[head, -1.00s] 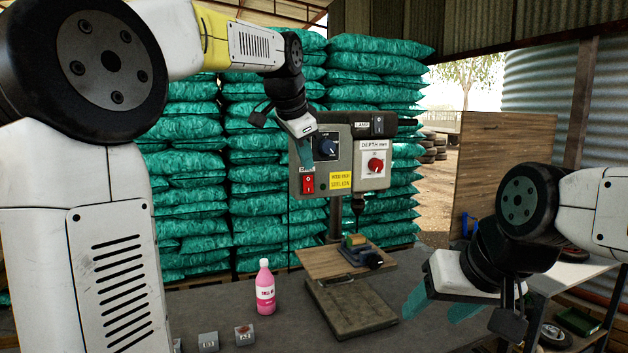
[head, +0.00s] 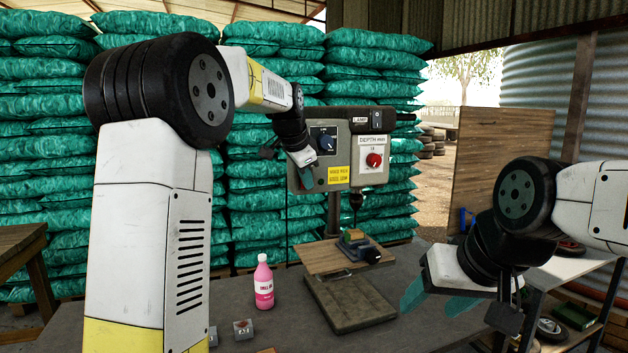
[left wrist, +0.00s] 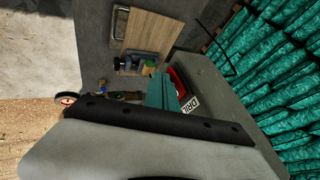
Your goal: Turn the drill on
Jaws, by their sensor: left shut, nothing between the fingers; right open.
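The drill press has a grey control head (head: 346,178) with a blue knob (head: 326,142), a red depth knob (head: 374,160) and a lamp switch (head: 377,120). Its red drill switch (left wrist: 175,82) shows in the left wrist view beside a white label (left wrist: 190,105); in the head view my left gripper hides it. My left gripper (head: 306,180) is shut and empty, with its teal fingers (left wrist: 160,92) right beside the switch. I cannot tell whether they touch it. My right gripper (head: 434,299) is open and empty, low at the right of the drill base.
A vise (head: 360,248) sits on the drill's wooden table (head: 318,260), above the base plate (head: 350,306). A pink bottle (head: 264,285) stands on the grey bench left of the base. A small button box (head: 243,329) is nearer. Green sacks (head: 180,100) are stacked behind.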

